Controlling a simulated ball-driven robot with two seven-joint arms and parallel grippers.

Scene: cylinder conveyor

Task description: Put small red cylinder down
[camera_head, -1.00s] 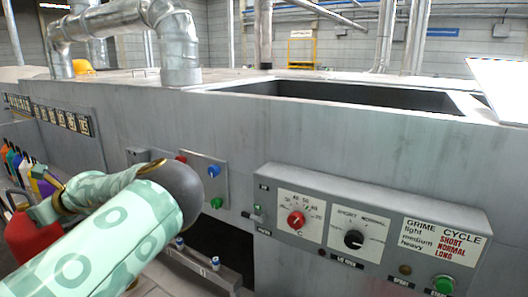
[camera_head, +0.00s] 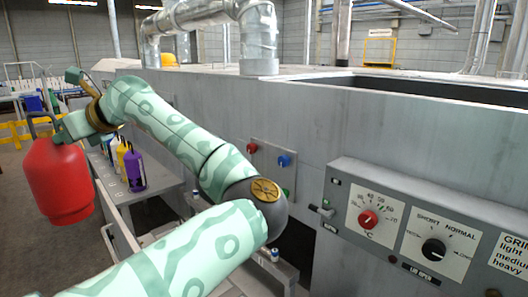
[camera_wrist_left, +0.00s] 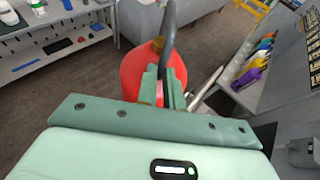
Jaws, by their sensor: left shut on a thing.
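The small red cylinder (camera_head: 59,181) hangs at the left of the head view, with a dark handle on top. My left gripper (camera_head: 54,130) is shut on it at the handle and holds it in the air, beside the end of the grey conveyor (camera_head: 170,190). In the left wrist view the red cylinder (camera_wrist_left: 140,72) lies beyond the fingers (camera_wrist_left: 163,88), which hide part of it. The grey floor (camera_wrist_left: 95,75) shows around it. My right gripper is not in view.
Purple, yellow and white bottles (camera_head: 134,168) stand on the conveyor just right of the cylinder. The large grey machine with a control panel (camera_head: 410,225) fills the right. A low shelf (camera_wrist_left: 55,40) stands at the upper left of the wrist view. Open floor lies at the left.

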